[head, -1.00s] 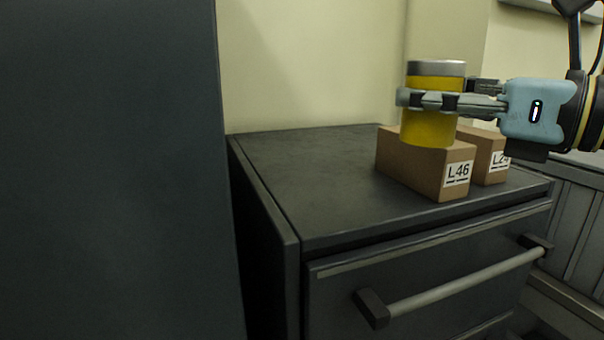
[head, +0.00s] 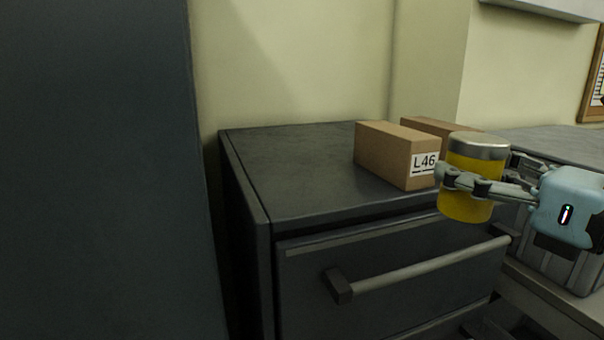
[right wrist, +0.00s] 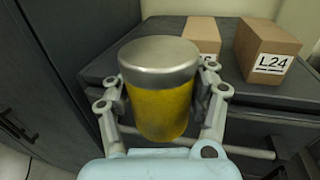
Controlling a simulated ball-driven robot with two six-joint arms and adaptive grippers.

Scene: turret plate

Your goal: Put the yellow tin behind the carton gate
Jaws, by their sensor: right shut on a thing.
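My right gripper (head: 468,186) is shut on the yellow tin (head: 467,205), which has a silver lid and hangs upright, a little tilted. The tin is held in front of the cabinet's front edge, to the right of the L46 carton (head: 382,153). A second carton (head: 425,122) stands behind it, partly hidden by the tin. In the right wrist view the tin (right wrist: 160,108) sits between my fingers. The carton labelled L24 (right wrist: 262,45) and part of the L46 carton (right wrist: 203,32) show beyond it, with a gap between them. My left gripper is not in view.
The dark cabinet top (head: 285,170) is bare left of the cartons. A drawer handle (head: 430,268) sticks out from its front. A tall dark panel (head: 95,170) stands at the left. A pale wall (head: 300,65) rises behind the cabinet.

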